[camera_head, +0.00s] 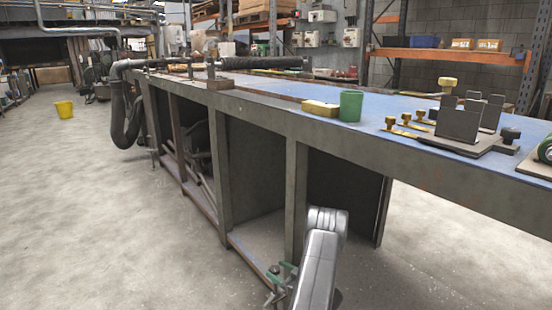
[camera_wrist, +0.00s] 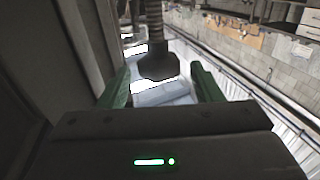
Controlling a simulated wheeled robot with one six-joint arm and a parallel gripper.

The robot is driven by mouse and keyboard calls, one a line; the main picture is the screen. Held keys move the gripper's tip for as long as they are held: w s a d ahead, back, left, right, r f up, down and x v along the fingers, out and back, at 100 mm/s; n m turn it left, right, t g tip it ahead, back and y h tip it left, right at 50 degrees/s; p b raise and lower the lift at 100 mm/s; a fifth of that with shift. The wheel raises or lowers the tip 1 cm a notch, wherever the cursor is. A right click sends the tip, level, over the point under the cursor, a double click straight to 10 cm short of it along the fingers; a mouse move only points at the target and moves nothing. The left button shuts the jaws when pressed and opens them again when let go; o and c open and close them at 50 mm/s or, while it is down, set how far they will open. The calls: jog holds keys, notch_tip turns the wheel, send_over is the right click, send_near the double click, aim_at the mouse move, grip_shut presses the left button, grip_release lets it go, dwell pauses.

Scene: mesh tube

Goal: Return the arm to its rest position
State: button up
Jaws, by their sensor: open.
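My arm (camera_head: 322,255) shows as a grey link in front of the long workbench (camera_head: 250,102), at the bottom of the head view. My gripper (camera_wrist: 160,82) shows in the wrist view with its two green fingers spread apart and nothing held between them. A dark, bulky shape (camera_wrist: 158,66) appears beyond the gap between the fingers; I cannot tell what it is.
The blue bench top holds a green cup (camera_head: 351,105), a yellow block (camera_head: 320,108) and a dark metal fixture (camera_head: 459,122). A black hose (camera_head: 127,112) hangs at the bench's far end. A yellow bucket (camera_head: 64,110) stands on the open floor at left.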

jog(key=shift+x, duration=1.15)
jog(key=shift+s+d, duration=0.1)
